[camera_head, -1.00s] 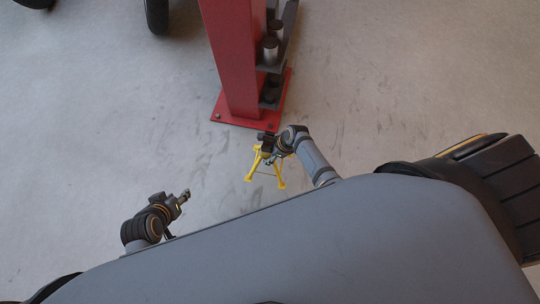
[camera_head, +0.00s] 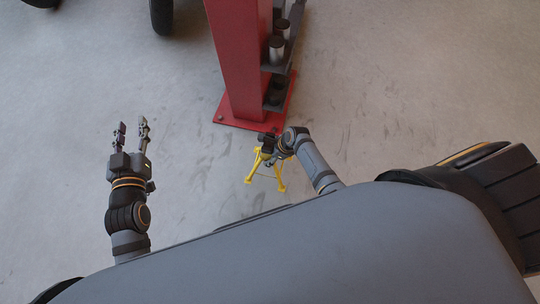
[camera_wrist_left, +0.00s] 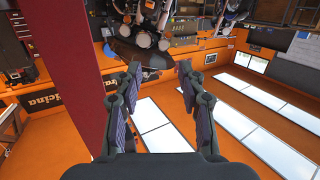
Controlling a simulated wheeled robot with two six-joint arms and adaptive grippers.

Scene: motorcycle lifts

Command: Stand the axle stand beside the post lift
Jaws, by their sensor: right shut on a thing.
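The yellow axle stand (camera_head: 279,184) is upright at the foot of the red post lift (camera_head: 238,60), just in front of its base plate (camera_head: 238,123). My right gripper (camera_head: 268,145) is shut on the top of the axle stand and hides much of it. I cannot tell whether its feet touch the floor. My left gripper (camera_head: 132,128) is open and empty, left of the stand and apart from it. In the left wrist view its two fingers (camera_wrist_left: 158,95) are spread with nothing between them. The red post (camera_wrist_left: 75,70) also shows there at the left.
Dark wheels (camera_head: 160,14) stand at the top left. Dark lift fittings (camera_head: 276,50) are on the right side of the post. The grey floor (camera_head: 400,90) is clear to the right and left of the post. The left wrist view shows an orange wall and windows.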

